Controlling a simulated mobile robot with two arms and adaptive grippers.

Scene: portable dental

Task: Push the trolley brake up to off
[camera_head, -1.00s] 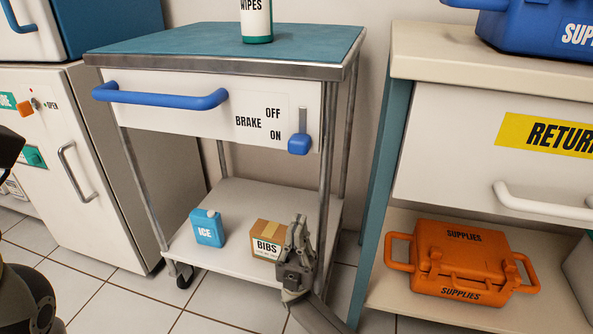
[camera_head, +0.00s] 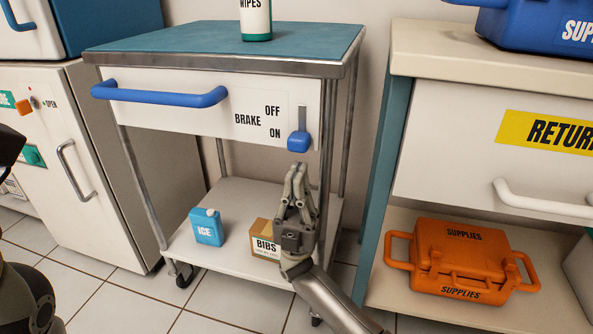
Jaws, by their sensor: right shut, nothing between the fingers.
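The trolley (camera_head: 105,61) stands in the middle, with a teal top and a white front panel. Its blue brake lever (camera_head: 298,142) sits at the bottom of a short vertical slot, beside the ON label (camera_head: 275,132); the OFF label (camera_head: 272,110) is above. My right gripper (camera_head: 299,168) is shut and empty, pointing up, with its fingertips just below the lever. A small gap seems to show between them. At the left edge only dark parts of my own body show, and my left gripper is not visible.
A blue push handle (camera_head: 160,96) juts from the trolley's left front. The lower shelf holds a blue ICE bottle (camera_head: 207,226) and a BIBS box (camera_head: 264,238). A wipes tub (camera_head: 256,20) stands on top. At right, a counter holds an orange SUPPLIES case (camera_head: 458,258).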

